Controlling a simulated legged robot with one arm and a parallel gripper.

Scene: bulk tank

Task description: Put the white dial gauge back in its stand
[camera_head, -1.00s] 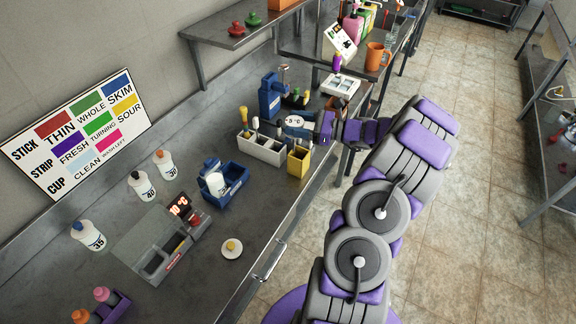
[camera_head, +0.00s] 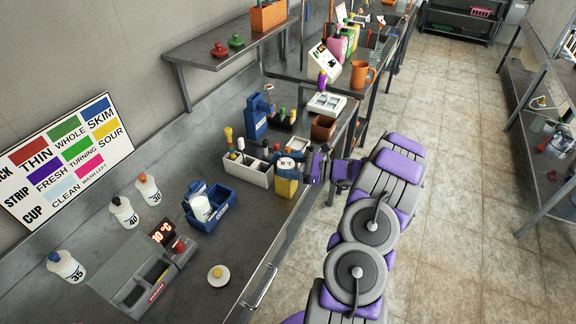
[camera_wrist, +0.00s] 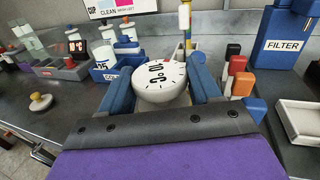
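In the wrist view the gauge (camera_wrist: 160,80) sits face up between the two blue fingers, held by my gripper (camera_wrist: 163,70). In the head view my gripper (camera_head: 290,168) reaches in from the right at the bench's front edge. A yellow box-shaped holder (camera_head: 286,188) shows just below the gauge; I take it for the stand. The gauge and fingers overlap its top, so I cannot tell whether they touch. The gauge's underside is hidden.
A white compartment caddy (camera_head: 246,170) with upright sticks stands close left of the yellow holder. A blue FILTER box (camera_head: 257,118), a brown box (camera_head: 323,127) and a white tray (camera_head: 327,103) stand behind.

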